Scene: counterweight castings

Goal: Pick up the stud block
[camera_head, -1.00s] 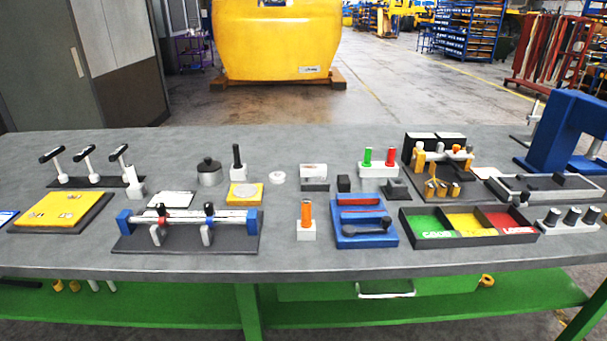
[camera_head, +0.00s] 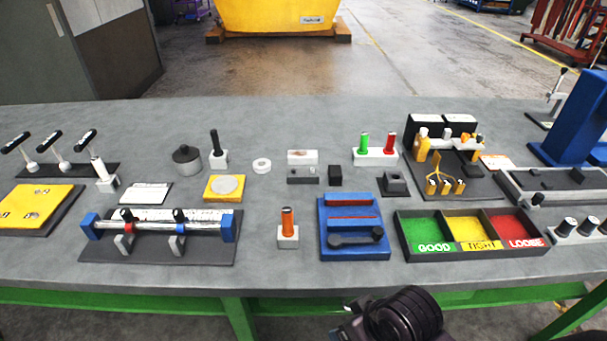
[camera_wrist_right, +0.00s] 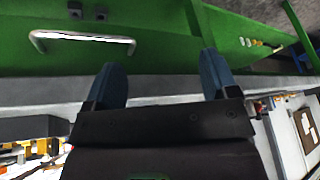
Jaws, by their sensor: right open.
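I cannot tell for sure which piece is the stud block. A small dark block with a raised top (camera_head: 395,183) sits on the bench right of centre. A low grey block with small round marks (camera_head: 303,175) lies left of it, beside a plain black cube (camera_head: 335,175). A white block with several black-topped posts (camera_head: 577,230) stands at the right edge. My right gripper (camera_wrist_right: 162,82) is open and empty in the right wrist view, near the bench's front edge. In the head view only a dark part of my right arm shows at the bottom. My left gripper is out of view.
The grey bench (camera_head: 270,268) is crowded. A blue tray (camera_head: 353,253) and a three-part sorting tray (camera_head: 402,243) stand near the front, with a clamp fixture (camera_head: 158,250) to the left. The bench's back strip is clear.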

